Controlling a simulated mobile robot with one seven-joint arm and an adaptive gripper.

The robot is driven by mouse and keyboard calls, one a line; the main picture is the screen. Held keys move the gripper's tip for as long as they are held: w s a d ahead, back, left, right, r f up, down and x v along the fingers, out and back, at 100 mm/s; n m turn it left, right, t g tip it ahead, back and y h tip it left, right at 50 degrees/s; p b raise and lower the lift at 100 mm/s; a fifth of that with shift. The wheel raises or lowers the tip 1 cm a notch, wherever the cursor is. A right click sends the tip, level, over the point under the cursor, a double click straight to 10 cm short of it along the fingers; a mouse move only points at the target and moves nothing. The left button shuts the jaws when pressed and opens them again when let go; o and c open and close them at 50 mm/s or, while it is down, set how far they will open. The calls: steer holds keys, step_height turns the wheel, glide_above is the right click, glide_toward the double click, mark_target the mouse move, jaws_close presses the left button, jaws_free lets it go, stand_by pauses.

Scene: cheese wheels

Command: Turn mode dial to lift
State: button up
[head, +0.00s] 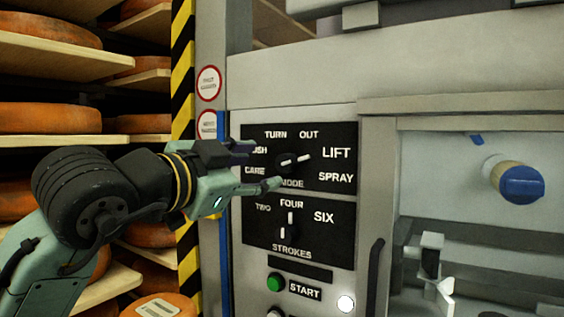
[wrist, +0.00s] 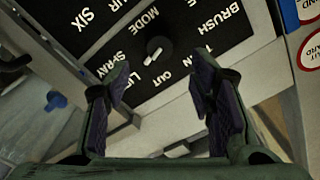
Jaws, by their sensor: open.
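The mode dial (head: 290,161) is a dark knob with a white pointer line on the upper black label plate. Its pointer lies nearly level, slanting slightly up to the right, roughly toward the word LIFT (head: 336,153). The dial also shows in the wrist view (wrist: 156,48), beyond and between my fingertips, with the pointer slanting down-left, roughly toward LIFT there. My gripper (head: 262,167) is open and empty just left of the dial in the head view, one finger above and one below. The fingers (wrist: 159,66) appear apart from the dial; the exact gap is unclear.
The strokes dial (head: 289,224) sits below, with a green start button (head: 275,282) under it. A black handle (head: 374,275) and a blue-capped knob (head: 521,184) are at the right. Shelves of cheese wheels (head: 50,117) and a striped post (head: 183,75) stand at the left.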

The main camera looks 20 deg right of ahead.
mark_target(284, 164)
steer(key=p+x, duration=0.2)
steer(key=x, duration=0.6)
steer(key=shift+w+d, duration=0.15)
steer(key=shift+c, duration=0.5)
steer(key=c, duration=1.1)
